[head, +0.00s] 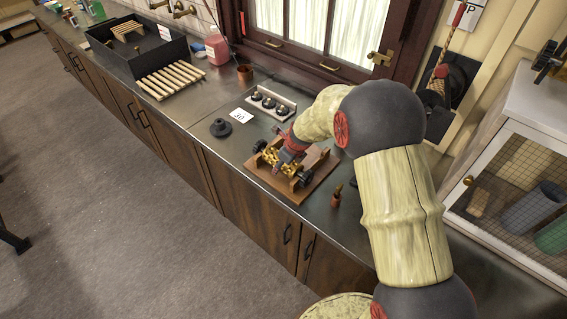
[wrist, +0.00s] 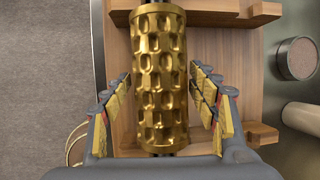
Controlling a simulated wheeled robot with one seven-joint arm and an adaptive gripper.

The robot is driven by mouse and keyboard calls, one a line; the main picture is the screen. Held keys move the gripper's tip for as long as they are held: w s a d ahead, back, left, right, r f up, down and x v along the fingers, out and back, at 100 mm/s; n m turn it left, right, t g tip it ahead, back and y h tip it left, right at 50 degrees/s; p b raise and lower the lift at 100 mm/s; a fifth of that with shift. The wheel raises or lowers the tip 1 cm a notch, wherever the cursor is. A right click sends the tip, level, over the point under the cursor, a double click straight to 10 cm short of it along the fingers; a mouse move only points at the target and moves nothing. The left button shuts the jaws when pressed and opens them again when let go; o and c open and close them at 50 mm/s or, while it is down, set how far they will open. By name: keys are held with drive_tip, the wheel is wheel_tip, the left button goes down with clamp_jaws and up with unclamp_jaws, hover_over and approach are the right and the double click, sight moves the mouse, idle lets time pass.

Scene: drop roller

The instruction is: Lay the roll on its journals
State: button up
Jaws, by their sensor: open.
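The roll (wrist: 160,85) is a gold cylinder covered in dimples, with a dark shaft at each end. In the wrist view it stands lengthwise between the two fingers of my gripper (wrist: 160,80). The fingers are spread, with a visible gap on both sides of the roll. In the head view my gripper (head: 288,154) is low over the wooden stand (head: 318,178), and gold parts show around it. The stand's base also shows under the roll in the wrist view (wrist: 228,55). I cannot tell whether the shaft ends rest in the journals.
A small copper-coloured pot (head: 336,195) stands right of the stand. A black round weight (head: 221,128), a white card (head: 241,115) and a tray with dark round pieces (head: 270,102) lie behind left. Wooden slats (head: 172,80) lie farther left. The counter's front edge is close.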

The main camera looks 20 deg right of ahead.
drive_tip(key=shift+s+f, duration=0.15)
drive_tip(key=shift+f, duration=0.05)
drive_tip(key=v, duration=1.2)
drive_tip(key=shift+r, duration=0.15)
drive_tip(key=n, duration=0.3)
drive_tip(key=shift+s+a, duration=0.15)
drive_tip(key=s+n, duration=0.1)
drive_tip(key=s+f+n+g, duration=0.1)
drive_tip(key=n, duration=0.1)
drive_tip(key=s+f+n, duration=0.1)
drive_tip(key=shift+s+a+n+g, duration=0.15)
drive_tip(key=shift+s+n+g, duration=0.15)
drive_tip(key=shift+s+n, duration=0.1)
drive_tip(key=s+r+n+t, duration=0.1)
drive_tip(key=s+r+n, duration=0.8)
drive_tip(key=s, duration=0.4)
drive_tip(key=s+a+r+n+t+h, duration=0.1)
drive_tip(key=s+r+n, duration=0.9)
drive_tip(key=s+n, duration=0.2)
drive_tip(key=shift+s+r+t, duration=0.25)
drive_tip(key=shift+s+t, duration=0.05)
drive_tip(key=shift+s, duration=0.65)
